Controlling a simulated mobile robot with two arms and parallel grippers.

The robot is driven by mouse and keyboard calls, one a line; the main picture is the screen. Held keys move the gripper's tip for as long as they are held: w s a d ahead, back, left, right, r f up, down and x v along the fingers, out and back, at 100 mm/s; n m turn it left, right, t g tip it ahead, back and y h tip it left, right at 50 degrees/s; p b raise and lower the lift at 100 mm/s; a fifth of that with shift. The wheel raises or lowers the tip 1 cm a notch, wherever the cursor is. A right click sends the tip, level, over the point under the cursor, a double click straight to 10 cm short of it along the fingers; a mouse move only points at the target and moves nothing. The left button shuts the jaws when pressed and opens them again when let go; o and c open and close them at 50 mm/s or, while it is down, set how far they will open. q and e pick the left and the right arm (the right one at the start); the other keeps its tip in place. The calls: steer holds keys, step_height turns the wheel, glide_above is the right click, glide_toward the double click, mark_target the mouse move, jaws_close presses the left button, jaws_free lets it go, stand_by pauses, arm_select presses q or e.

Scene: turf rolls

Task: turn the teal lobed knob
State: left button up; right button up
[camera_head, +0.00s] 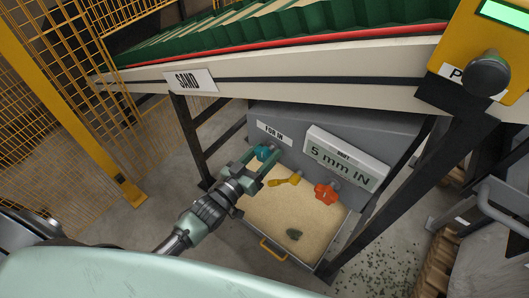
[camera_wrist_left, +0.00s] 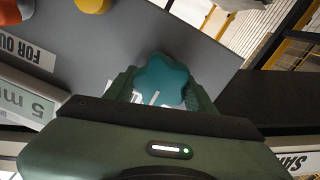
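The teal lobed knob (camera_head: 263,152) sits on the front of a grey box under the conveyor, below a small label. In the left wrist view the knob (camera_wrist_left: 161,80) shows face-on with a short white mark on it. My left gripper (camera_head: 261,164) reaches it from below left, with one finger on each side. In the left wrist view the fingers of this gripper (camera_wrist_left: 161,92) flank the knob, and its lobes reach both of them. The knob's shaft is hidden. My right gripper is in neither view.
A yellow handle (camera_head: 286,181) and an orange lobed knob (camera_head: 326,193) are on the same grey box (camera_head: 330,125). A sign (camera_head: 341,160) reads "5 mm IN". A sand tray (camera_head: 262,215) lies below, holding a dark stone (camera_head: 293,234). The conveyor (camera_head: 270,78) hangs above.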

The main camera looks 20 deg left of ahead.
arm_select(q)
steer(key=c, duration=0.3)
steer(key=shift+c, duration=0.2)
steer(key=shift+m, duration=0.3)
steer(key=m+p, duration=0.1)
steer(key=m, duration=0.3)
steer(key=shift+d+m, duration=0.1)
steer(key=shift+m, duration=0.2)
steer(key=m, duration=0.5)
steer(key=shift+s+d+m, duration=0.1)
steer(key=shift+d+m, duration=0.05)
steer(key=shift+m, duration=0.25)
steer(key=o, duration=1.4)
